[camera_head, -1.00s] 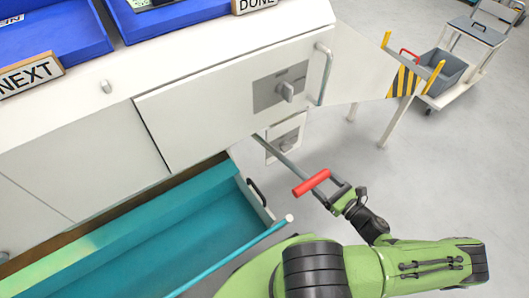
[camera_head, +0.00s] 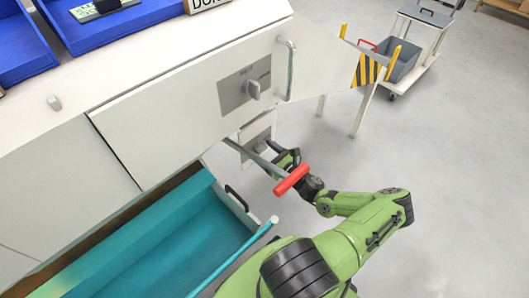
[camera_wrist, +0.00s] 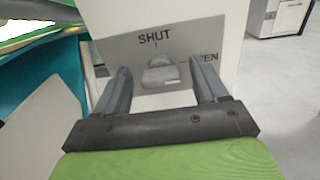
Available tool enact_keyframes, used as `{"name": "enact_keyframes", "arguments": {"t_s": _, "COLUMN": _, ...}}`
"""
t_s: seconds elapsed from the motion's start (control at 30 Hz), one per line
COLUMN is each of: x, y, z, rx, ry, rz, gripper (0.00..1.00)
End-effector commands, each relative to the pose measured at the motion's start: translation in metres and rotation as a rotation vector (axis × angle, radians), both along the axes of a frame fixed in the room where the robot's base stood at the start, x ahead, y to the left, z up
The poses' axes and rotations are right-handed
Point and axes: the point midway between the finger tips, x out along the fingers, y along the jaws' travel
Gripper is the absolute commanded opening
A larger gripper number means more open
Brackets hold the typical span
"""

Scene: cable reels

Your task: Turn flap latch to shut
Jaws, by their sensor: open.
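The latch in front of my gripper is a grey knob (camera_wrist: 160,73) on a grey plate (camera_wrist: 190,50). The plate reads SHUT at its top, and the end of a second word, "EN", shows at its right. The knob looks wide and lies roughly sideways, toward the "EN" side. In the head view this lower plate (camera_head: 266,128) sits below the cabinet's front corner, its knob partly hidden. My gripper (camera_wrist: 160,72) is open and faces the plate, with the knob showing between its fingers. I cannot tell whether they touch it. It also shows in the head view (camera_head: 287,158).
A red handle (camera_head: 291,179) on a grey rod stands close to my gripper. A second latch knob (camera_head: 254,90) and a bar handle (camera_head: 288,68) are on the white panel above. A teal drawer (camera_head: 170,245) stands open at left.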

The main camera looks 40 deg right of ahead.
Motion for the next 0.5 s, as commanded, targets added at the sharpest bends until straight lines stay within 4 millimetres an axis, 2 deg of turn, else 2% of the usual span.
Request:
{"name": "enact_keyframes", "arguments": {"t_s": 0.2, "x": 0.0009, "y": -0.0002, "z": 0.0007, "rx": 0.000, "ry": 0.000, "rz": 0.000, "gripper": 0.72}}
{"name": "enact_keyframes", "arguments": {"t_s": 0.27, "x": 0.0008, "y": -0.0002, "z": 0.0007, "rx": -0.001, "ry": -0.001, "rz": 0.000, "gripper": 0.64}}
{"name": "enact_keyframes", "arguments": {"t_s": 0.5, "x": 0.0006, "y": -0.0002, "z": 0.0009, "rx": -0.001, "ry": -0.001, "rz": 0.000, "gripper": 0.28}}
